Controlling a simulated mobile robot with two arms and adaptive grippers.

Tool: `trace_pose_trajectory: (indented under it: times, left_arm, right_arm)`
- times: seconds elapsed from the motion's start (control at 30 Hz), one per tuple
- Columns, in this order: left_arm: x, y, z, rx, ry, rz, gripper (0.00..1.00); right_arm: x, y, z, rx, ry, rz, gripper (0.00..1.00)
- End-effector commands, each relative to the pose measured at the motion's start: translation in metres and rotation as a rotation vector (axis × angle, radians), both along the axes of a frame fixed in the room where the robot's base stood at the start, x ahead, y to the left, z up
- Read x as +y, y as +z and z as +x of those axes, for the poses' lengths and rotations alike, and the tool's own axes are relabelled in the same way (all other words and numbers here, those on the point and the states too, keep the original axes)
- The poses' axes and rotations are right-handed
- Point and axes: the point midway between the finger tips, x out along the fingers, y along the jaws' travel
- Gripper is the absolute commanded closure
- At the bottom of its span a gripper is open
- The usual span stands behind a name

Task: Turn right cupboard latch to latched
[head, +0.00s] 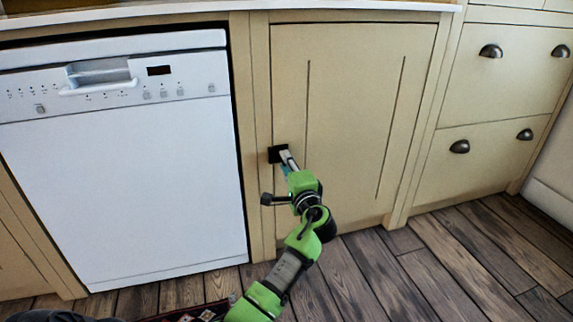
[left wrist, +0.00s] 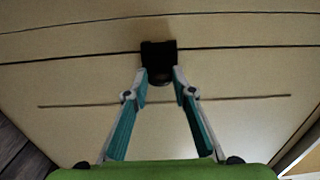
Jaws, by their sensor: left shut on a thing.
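The cream right cupboard door (head: 350,110) is closed flush in its frame, right of the dishwasher. A small black latch (head: 275,154) sits at the door's left edge, across the seam to the frame. In the left wrist view the latch (left wrist: 158,56) lies over the dark seam line. My left gripper (head: 289,158) is at the latch; in the left wrist view its two fingertips (left wrist: 160,80) are shut on the latch's dark knob from both sides. The fingers partly hide the knob, and its turn angle cannot be told. My right gripper is not in view.
A white dishwasher (head: 130,170) stands left of the cupboard. Drawers (head: 500,80) with dark cup handles are at the right. A pale worktop (head: 200,8) runs above. The wood floor (head: 420,265) in front is clear at the right; a patterned rug edge (head: 195,314) shows at the bottom.

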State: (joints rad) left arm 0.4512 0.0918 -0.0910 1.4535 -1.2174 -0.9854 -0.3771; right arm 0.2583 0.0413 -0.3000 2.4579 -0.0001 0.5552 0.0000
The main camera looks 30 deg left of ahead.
Motion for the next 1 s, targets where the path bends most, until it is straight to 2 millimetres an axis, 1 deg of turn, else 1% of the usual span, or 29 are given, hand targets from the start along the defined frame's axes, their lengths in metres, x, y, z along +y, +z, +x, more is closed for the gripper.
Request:
trace_pose_trajectory:
  times: [0.03, 0.07, 0.1, 0.43, 0.57, 0.67, 0.9, 1.0]
  left_arm:
    - [0.0, -0.001, 0.0, 0.0, 0.001, -0.003, 0.97]
    - [0.0, -0.001, 0.0, 0.0, 0.001, -0.003, 0.68]
    - [0.0, -0.001, 0.0, 0.0, 0.001, -0.003, 0.59]
    - [0.0, -0.001, 0.0, 0.001, 0.0, -0.001, 0.59]
    - [-0.008, -0.001, -0.006, 0.001, -0.002, -0.001, 0.59]
    - [-0.02, -0.002, -0.016, 0.0, -0.002, -0.004, 0.59]
    - [-0.059, -0.002, -0.05, 0.0, -0.002, -0.004, 0.59]
    - [-0.073, -0.001, -0.062, 0.0, -0.001, -0.004, 0.59]
  right_arm:
    - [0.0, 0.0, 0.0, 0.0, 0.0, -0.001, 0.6]
    - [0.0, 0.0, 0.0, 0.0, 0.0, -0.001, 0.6]
    - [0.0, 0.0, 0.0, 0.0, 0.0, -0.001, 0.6]
    - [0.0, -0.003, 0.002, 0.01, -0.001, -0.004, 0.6]
    - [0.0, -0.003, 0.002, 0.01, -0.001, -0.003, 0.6]
    - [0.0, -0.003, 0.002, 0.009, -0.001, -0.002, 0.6]
    - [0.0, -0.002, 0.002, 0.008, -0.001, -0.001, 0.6]
    - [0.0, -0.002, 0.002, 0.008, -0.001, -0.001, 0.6]
